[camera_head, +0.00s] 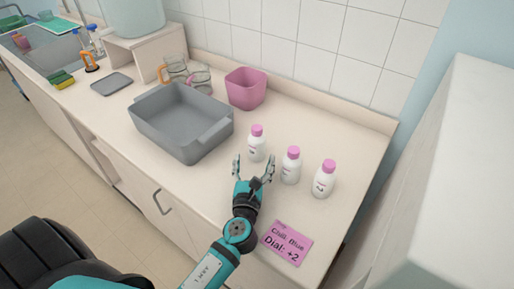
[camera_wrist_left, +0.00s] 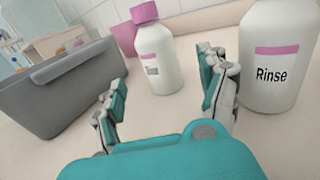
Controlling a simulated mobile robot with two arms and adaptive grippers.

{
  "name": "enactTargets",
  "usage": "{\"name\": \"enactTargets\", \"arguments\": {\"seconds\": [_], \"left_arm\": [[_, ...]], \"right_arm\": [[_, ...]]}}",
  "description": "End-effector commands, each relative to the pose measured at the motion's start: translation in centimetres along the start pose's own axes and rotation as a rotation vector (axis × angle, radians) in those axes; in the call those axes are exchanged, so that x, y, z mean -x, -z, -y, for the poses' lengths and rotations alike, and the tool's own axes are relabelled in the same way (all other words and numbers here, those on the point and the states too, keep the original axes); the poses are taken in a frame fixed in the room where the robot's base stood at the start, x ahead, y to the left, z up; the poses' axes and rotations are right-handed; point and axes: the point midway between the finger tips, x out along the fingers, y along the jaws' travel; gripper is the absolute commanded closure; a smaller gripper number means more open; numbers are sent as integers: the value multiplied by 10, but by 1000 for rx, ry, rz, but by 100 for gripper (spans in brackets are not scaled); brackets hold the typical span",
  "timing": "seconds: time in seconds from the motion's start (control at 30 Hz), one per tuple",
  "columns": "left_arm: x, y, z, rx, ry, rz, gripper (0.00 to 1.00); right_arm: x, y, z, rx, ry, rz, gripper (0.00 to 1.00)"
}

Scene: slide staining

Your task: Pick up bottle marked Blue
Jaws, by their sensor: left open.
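Three white bottles with pink caps stand upright in a row on the counter. The left bottle (camera_head: 257,146) is in front of my left gripper (camera_head: 253,170), which is open and empty. In the left wrist view this bottle (camera_wrist_left: 157,62) stands ahead between the open fingers (camera_wrist_left: 164,92), apart from them; its label is too small to read. The middle bottle (camera_head: 291,167) is just right of the gripper; in the wrist view the bottle at right (camera_wrist_left: 275,60) reads "Rinse". The right bottle (camera_head: 323,180) has a label I cannot read. My right gripper is not in view.
A grey basin (camera_head: 178,141) stands left of the bottles, with a pink container (camera_head: 246,90) behind. A pink note (camera_head: 287,243) reading "Chili Blue Dial: +2" lies near the counter's front. Glass jugs (camera_head: 176,70) stand at the wall. A white cabinet (camera_head: 460,150) is at right.

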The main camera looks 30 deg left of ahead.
Motion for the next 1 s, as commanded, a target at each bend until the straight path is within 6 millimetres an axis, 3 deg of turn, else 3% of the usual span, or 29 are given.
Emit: {"name": "enactTargets", "arguments": {"seconds": [0.13,0.27,0.5,0.8,1.0], "left_arm": [[-10,-4,0,1,-1,2,24],[-29,-6,-1,0,-2,4,24],[-64,-5,-1,2,-2,3,24],[-70,-4,-1,2,-1,2,24],[-70,-4,-1,2,-1,2,48]], "right_arm": [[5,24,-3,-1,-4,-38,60],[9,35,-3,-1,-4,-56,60],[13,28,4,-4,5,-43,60],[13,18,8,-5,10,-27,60],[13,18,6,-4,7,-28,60]]}}
